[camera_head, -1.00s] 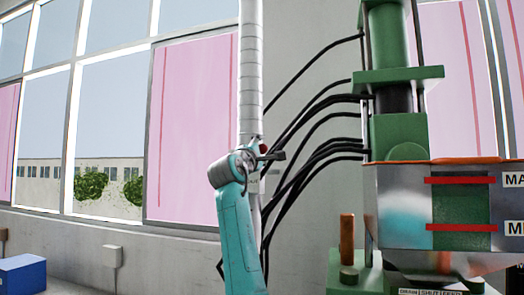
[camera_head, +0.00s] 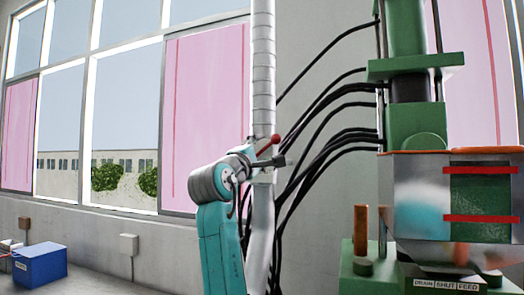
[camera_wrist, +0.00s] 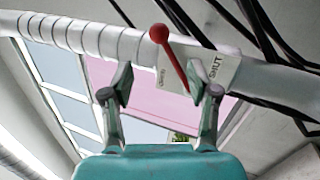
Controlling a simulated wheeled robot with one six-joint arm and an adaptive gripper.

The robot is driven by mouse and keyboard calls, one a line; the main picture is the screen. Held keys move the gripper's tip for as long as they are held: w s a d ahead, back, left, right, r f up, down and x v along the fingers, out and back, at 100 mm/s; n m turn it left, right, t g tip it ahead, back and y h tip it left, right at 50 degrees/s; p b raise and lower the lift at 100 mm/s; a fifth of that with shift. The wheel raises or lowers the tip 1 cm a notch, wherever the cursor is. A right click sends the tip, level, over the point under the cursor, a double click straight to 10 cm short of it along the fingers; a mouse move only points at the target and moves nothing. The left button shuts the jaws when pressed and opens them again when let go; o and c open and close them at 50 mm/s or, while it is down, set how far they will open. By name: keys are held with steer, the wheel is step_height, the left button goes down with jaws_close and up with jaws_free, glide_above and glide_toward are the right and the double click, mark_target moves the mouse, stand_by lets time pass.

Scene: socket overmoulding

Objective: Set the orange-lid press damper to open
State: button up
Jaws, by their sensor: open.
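The damper lever is a red rod with a ball knob (camera_head: 275,139) on the grey spiral duct (camera_head: 263,75). In the wrist view, the red lever (camera_wrist: 174,60) rises from between my finger pads, its ball tipped up and left. A white plate (camera_wrist: 218,72) reading SHUT is right of the lever. A smaller label left of it is too small to read. My gripper (camera_wrist: 158,84) is open, with one pad on either side of the lever's lower part; contact cannot be told. In the head view, my gripper (camera_head: 282,161) is beside the duct. The green press (camera_head: 415,125) has an orange lid (camera_head: 455,151).
Black hoses (camera_head: 325,100) run from the press behind and beside the duct, close to my arm. A blue box (camera_head: 40,263) is at the lower left. A panel reading DRAIN, SHUT, FEED (camera_head: 446,285) is on the press base. Room left of my arm looks clear.

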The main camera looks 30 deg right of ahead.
mark_target(263, 150)
steer(key=c, duration=0.3)
steer(key=shift+d+f+n, duration=0.1)
steer(key=shift+f+n, duration=0.15)
steer(key=shift+n, duration=0.05)
steer(key=c, duration=0.5)
steer(key=f+n, duration=0.1)
steer(key=n, duration=0.2)
steer(key=d+f+n+t+h, duration=0.1)
steer(key=f+n, duration=0.1)
steer(key=shift+d+f+n, duration=0.15)
steer(key=shift+f+n, duration=0.15)
steer(key=shift+n, duration=0.1)
jaws_close()
step_height(263, 150, down, 6)
steer(key=s+n+t, duration=0.1)
steer(key=n+t, duration=0.3)
steer(key=n, duration=0.9)
steer(key=s+a+r+x, duration=0.1)
steer(key=r+x, duration=0.1)
steer(key=x, duration=1.1)
